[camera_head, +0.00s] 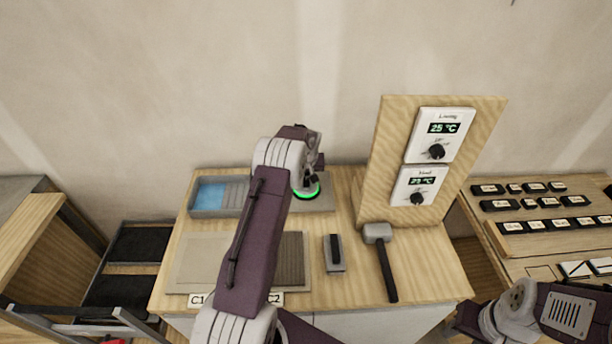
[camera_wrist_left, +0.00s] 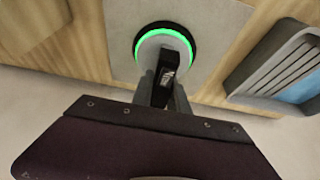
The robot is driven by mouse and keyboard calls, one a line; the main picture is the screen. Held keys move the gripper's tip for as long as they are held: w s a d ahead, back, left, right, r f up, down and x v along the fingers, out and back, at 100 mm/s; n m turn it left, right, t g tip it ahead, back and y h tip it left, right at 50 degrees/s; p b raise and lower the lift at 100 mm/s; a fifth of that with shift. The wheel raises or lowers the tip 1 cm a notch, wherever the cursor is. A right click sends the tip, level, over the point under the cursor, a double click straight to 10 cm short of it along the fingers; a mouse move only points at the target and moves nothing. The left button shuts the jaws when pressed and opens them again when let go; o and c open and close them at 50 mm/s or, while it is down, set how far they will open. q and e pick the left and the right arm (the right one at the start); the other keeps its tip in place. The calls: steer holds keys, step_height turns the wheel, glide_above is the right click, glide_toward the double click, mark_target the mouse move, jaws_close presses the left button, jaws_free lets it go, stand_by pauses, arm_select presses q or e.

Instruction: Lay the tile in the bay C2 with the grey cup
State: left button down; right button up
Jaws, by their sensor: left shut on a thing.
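The grey cup, a round suction cup with a lit green ring (camera_head: 314,191) and a dark handle, is partly hidden by my left arm in the head view. My left gripper (camera_head: 309,180) is shut on its handle, as the left wrist view (camera_wrist_left: 166,90) also shows. The cup sits on a light grey tile (camera_head: 325,203) at the back of the bench; I cannot tell whether the tile touches the bench. Bay C2 (camera_head: 292,258) shows a brown ribbed bed, partly behind my left arm. Bay C1 (camera_head: 203,258) has a smooth grey surface. My right gripper (camera_head: 468,320) is at the lower right, its fingers unclear.
A tray with blue water and a grey grille (camera_head: 196,213) stands back left. A grey block with a dark handle (camera_head: 334,265) and a mallet (camera_head: 386,265) lie right of C2. A wooden panel (camera_head: 375,190) with two thermostats stands behind the mallet.

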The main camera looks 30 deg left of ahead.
stand_by(0.8)
arm_select(q)
steer(key=c, duration=1.9)
jaws_free()
jaws_close()
steer(key=shift+r, duration=0.15)
steer(key=shift+w+a+r+p, duration=0.1)
steer(key=shift+w+r+p, duration=0.05)
steer(key=shift+r+p, duration=3.2)
steer(key=shift+r, duration=1.6)
